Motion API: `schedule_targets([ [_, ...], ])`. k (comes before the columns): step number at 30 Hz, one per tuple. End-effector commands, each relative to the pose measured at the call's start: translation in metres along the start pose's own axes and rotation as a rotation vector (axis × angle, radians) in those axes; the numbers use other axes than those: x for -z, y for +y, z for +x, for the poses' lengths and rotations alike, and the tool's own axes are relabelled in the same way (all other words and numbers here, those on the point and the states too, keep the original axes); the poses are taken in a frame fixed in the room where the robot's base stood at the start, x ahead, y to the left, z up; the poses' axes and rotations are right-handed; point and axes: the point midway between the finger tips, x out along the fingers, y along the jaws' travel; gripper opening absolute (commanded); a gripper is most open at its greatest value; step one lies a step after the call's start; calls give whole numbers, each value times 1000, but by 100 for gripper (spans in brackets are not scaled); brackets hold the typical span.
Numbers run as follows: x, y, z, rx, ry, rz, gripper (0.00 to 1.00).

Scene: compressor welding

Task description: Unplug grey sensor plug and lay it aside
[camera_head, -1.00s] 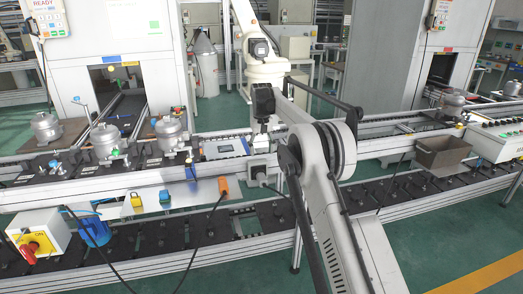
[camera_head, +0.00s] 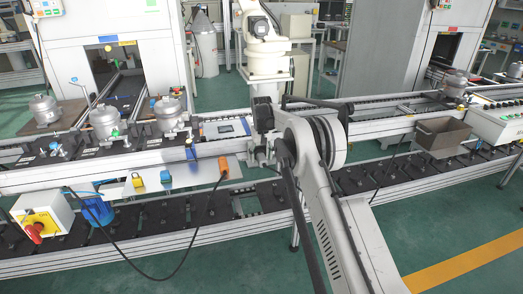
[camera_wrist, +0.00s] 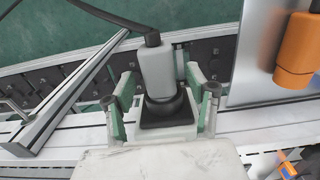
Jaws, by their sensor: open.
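The grey sensor plug (camera_wrist: 155,72) stands in a black square socket (camera_wrist: 167,108) on the rail edge in the wrist view. A dark cable (camera_wrist: 115,20) leaves its top end. My gripper (camera_wrist: 160,88) is open around the plug, one green-and-grey finger on each side, with gaps showing between fingers and plug. In the head view my gripper (camera_head: 262,152) is down at the front rail, and the arm and gripper mostly hide the plug there.
An orange connector (camera_wrist: 297,50) is close by on a metal plate; it also shows in the head view (camera_head: 223,167). Compressors (camera_head: 105,122) stand on the conveyor. A brown bin (camera_head: 443,136) is at right.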

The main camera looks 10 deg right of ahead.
Motion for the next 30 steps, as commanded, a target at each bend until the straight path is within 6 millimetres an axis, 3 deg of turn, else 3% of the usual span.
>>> schedule_targets([
  [11, 0, 0, 6, 0, 0, 0, 52],
  [23, 0, 0, 6, 0, 0, 0, 0],
  [24, 0, 0, 5, 0, 0, 0, 26],
  [30, 0, 0, 5, 0, 0, 0, 0],
])
